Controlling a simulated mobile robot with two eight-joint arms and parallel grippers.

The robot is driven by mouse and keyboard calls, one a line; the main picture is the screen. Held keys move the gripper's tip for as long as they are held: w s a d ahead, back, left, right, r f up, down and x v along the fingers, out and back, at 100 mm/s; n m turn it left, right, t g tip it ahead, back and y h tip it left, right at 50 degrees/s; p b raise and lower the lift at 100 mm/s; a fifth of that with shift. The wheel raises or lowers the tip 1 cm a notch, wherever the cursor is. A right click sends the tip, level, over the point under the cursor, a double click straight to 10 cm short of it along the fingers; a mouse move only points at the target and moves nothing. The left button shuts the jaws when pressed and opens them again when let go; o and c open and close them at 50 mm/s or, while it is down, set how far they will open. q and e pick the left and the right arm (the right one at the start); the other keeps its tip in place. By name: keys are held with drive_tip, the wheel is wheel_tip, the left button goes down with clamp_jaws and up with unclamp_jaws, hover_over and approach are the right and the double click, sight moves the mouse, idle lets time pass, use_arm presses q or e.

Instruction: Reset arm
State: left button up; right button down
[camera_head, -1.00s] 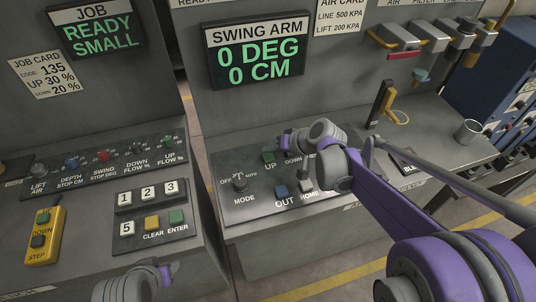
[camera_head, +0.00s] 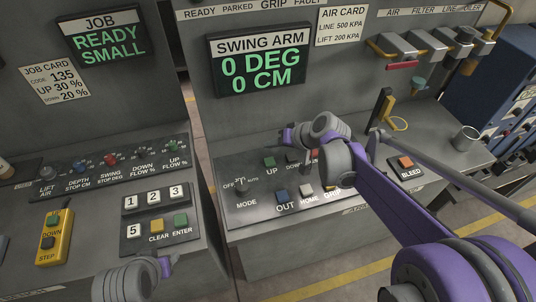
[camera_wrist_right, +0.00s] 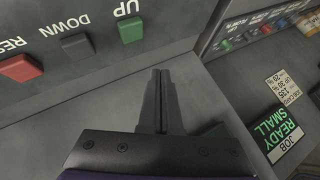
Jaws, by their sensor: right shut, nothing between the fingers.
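The swing arm display (camera_head: 258,63) in the head view reads 0 DEG, 0 CM. The panel below carries the MODE knob (camera_head: 241,186), green UP button (camera_head: 269,162), blue OUT button (camera_head: 281,196) and light HOME button (camera_head: 306,191). My right gripper (camera_head: 287,136) is over the panel's back part, and my wrist hides some controls. In the right wrist view its fingers (camera_wrist_right: 160,75) are shut and empty. They are apart from the red RESET button (camera_wrist_right: 20,68), which shows there upside down with the dark DOWN button (camera_wrist_right: 77,47). My left gripper (camera_head: 166,266) shows only partly at the bottom.
The job display (camera_head: 105,38) reads READY SMALL. A keypad (camera_head: 157,212) and a yellow pendant (camera_head: 55,238) are at left. An orange button on the BLEED box (camera_head: 405,162), a metal cup (camera_head: 466,138) and a yellow-handled lever (camera_head: 395,122) stand on the right.

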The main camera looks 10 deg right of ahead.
drive_tip(key=s+h, duration=0.1)
drive_tip(key=s, duration=0.4)
drive_tip(key=s+f+g+h, duration=0.1)
drive_tip(key=s, duration=0.4)
drive_tip(key=s+h, duration=0.1)
drive_tip(key=s, duration=0.4)
drive_tip(key=shift+a+f+n, duration=0.2)
drive_tip(key=shift+n, duration=0.2)
drive_tip(key=s+d+f+h, duration=0.2)
drive_tip(key=s+f, duration=0.1)
drive_tip(key=s, duration=0.6)
drive_tip(key=shift+s+d+f+n+h, duration=0.2)
drive_tip(key=shift+d+n+h, duration=0.1)
drive_tip(key=shift+d, duration=0.1)
